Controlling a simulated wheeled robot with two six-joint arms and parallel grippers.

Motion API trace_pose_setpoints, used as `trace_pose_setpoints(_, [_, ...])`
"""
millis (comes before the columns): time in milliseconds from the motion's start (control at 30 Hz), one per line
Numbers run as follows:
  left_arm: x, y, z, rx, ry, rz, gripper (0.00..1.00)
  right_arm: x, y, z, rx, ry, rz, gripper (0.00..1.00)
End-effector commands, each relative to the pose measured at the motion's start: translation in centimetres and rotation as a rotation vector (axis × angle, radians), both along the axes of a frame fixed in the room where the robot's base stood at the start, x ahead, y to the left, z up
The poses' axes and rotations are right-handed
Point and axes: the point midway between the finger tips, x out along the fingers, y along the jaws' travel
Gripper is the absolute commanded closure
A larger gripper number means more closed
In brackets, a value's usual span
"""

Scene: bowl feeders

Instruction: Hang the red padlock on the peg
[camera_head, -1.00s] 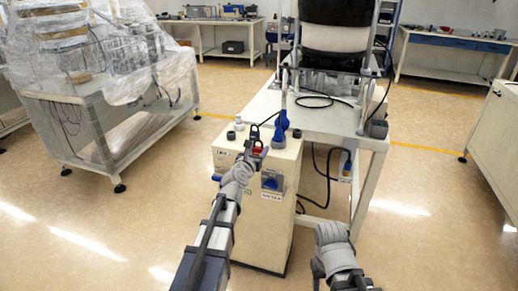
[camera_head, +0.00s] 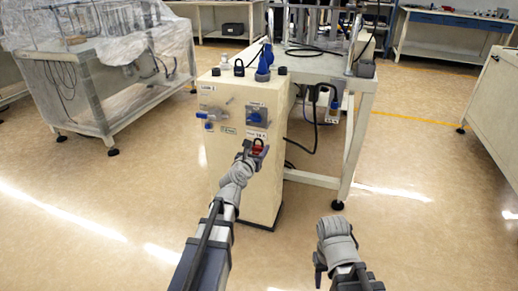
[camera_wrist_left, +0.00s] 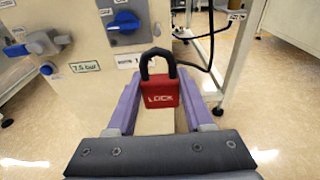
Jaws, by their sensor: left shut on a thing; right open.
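The red padlock (camera_head: 258,146) has a black shackle, and its body reads LOCK in the left wrist view (camera_wrist_left: 162,95). My left gripper (camera_head: 254,152) is shut on it, with a purple finger at each side and the shackle up. It is held in front of the cream cabinet (camera_head: 233,170), below the blue knob (camera_head: 256,115). Whether it touches the cabinet I cannot tell. My right gripper (camera_head: 320,268) is open, low at the right above the floor, its fingertips hardly visible. I cannot make out which fitting is the peg.
A valve with a blue handle (camera_wrist_left: 45,42) sits on the cabinet's left side. The floor at both sides is clear.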

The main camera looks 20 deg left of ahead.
Motion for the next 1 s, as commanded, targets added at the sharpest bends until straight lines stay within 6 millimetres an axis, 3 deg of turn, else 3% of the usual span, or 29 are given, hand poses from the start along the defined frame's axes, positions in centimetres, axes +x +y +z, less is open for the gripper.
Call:
trace_pose_setpoints(367, [0.9,0.0,0.1,0.001,0.0,0.0,1.0,0.0,0.0,0.2,0.0,0.0,0.0,0.5])
trace_pose_setpoints(1000, [5.2,-0.2,0.1,0.001,0.0,0.0,1.0,0.0,0.0,0.1,0.0,0.0,0.0,0.5])
